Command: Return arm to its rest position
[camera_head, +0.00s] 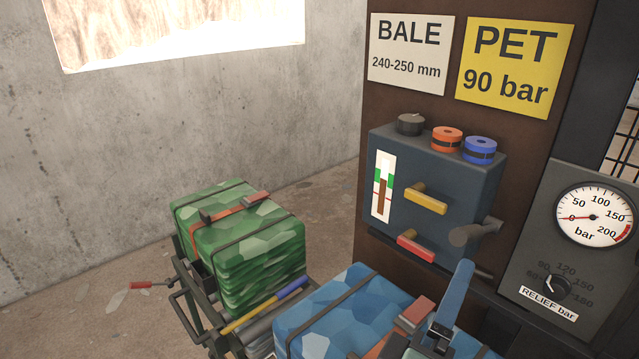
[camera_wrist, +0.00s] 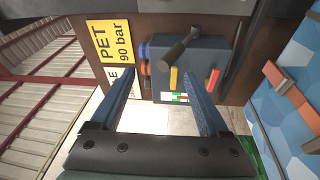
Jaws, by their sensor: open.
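My gripper (camera_wrist: 158,75) shows in the wrist view, with its two blue fingers wide apart and nothing between them. It points toward the dark blue control box (camera_wrist: 190,60) on the brown panel, which lies beyond the fingertips. The same control box (camera_head: 440,190) stands at the centre right of the head view.
A green strapped bale (camera_head: 240,245) sits on a dark frame at left; a blue patterned bale (camera_head: 325,310) is at the bottom, also at right in the wrist view (camera_wrist: 290,60). A gauge panel (camera_head: 545,235) is at right. A red-handled tool (camera_head: 142,285) lies on the floor.

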